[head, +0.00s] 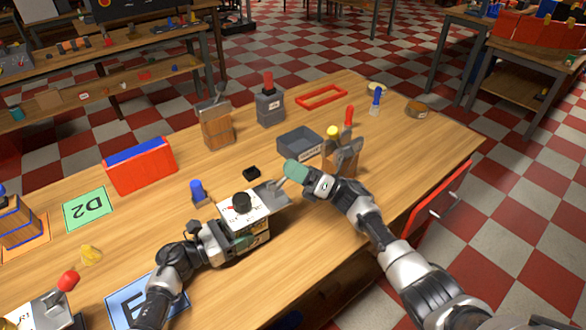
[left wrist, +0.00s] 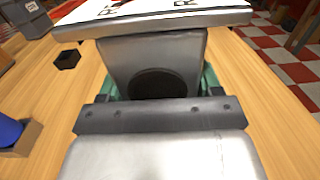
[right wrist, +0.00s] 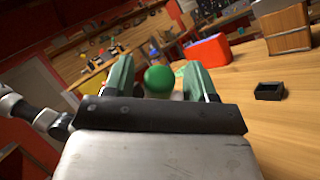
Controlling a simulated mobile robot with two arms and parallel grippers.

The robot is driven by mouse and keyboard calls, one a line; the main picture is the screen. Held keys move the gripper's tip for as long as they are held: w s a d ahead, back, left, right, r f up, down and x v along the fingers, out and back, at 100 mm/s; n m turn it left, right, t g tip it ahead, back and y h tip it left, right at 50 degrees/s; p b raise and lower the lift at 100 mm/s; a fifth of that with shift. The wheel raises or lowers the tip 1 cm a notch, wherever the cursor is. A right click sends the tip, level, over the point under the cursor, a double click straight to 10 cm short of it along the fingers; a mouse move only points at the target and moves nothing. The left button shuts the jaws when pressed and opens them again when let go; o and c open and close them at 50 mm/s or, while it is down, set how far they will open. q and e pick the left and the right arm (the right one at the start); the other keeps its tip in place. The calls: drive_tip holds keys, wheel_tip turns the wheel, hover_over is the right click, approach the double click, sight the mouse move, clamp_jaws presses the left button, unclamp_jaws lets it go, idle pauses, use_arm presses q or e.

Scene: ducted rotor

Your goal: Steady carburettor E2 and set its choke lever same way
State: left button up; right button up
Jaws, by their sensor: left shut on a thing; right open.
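In the left wrist view the grey carburettor body (left wrist: 152,60), with a dark round bore, sits between the teal fingers. My right gripper (head: 293,171) is open just beyond the carburettor's right end. In the right wrist view a green ball knob (right wrist: 159,79), apparently the choke lever's, shows between its fingers; contact is unclear.
A red bin (head: 140,167) and green D2 card (head: 85,209) lie left.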

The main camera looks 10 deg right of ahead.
drive_tip(key=v, duration=1.2)
use_arm(q)
drive_tip(key=shift+f, duration=0.1)
drive_tip(key=o, duration=1.2)
drive_tip(key=shift+c, duration=0.2)
